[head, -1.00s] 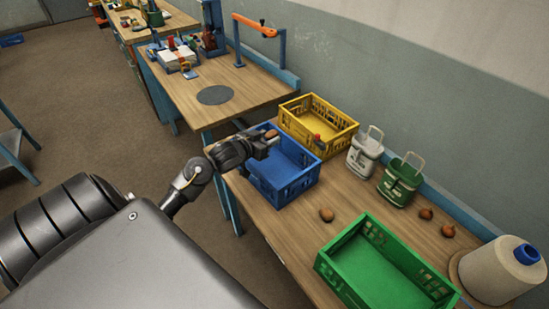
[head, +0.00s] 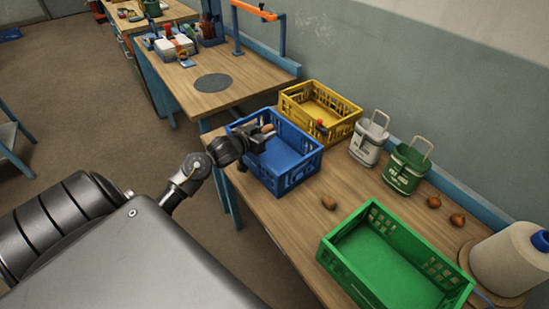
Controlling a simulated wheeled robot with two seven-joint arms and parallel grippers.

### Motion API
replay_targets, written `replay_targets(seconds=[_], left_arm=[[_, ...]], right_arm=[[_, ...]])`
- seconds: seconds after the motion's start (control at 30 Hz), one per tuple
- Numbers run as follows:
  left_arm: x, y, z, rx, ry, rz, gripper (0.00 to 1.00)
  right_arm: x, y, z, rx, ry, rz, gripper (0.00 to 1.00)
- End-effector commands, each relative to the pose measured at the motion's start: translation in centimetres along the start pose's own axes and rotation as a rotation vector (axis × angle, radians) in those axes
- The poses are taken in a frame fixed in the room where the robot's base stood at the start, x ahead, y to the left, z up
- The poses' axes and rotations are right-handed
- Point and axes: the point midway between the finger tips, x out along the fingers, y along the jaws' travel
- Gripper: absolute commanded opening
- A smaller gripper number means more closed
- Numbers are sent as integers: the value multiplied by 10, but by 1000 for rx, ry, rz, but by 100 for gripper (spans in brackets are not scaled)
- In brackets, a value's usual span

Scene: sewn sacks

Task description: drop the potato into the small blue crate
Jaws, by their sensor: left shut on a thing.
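The small blue crate (head: 292,178) stands on the wooden table, open at the top and empty as far as I can see. My left gripper (head: 263,135) is shut on a brown potato (head: 268,128). It holds the potato at the left part of the blue crate's opening, around rim height; the exact height is hard to tell. The jaws partly hide the potato. A second brown, potato-like lump (head: 329,202) lies on the table between the blue and green crates. My right gripper is out of view.
A yellow crate (head: 345,130) with a small red item stands behind the blue one.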

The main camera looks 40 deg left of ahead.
Motion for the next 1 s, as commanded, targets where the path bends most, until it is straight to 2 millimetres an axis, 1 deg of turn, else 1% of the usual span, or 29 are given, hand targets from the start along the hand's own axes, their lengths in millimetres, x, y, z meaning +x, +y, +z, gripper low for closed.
replay_targets(seconds=[0.03, 0.07, 0.37, 0.4, 0.57, 0.87, 0.97, 1.0], left_arm=[[2, 0, 6, 1, 1, 0, 13], [2, 0, 6, 0, 1, 0, 13], [2, 0, 6, 0, 0, 0, 13], [2, 0, 6, 0, 0, 0, 44], [2, 0, 6, 0, 0, 0, 64], [0, 0, 7, 0, -1, 0, 64], [-9, 0, 8, 1, -2, 0, 64], [-15, 0, 8, 2, -3, 0, 64]], right_arm=[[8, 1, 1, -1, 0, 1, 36], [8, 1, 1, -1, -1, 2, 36], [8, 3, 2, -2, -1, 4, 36], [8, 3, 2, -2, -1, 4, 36], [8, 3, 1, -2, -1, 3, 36], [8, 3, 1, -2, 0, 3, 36], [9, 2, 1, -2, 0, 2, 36], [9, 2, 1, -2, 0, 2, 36]])
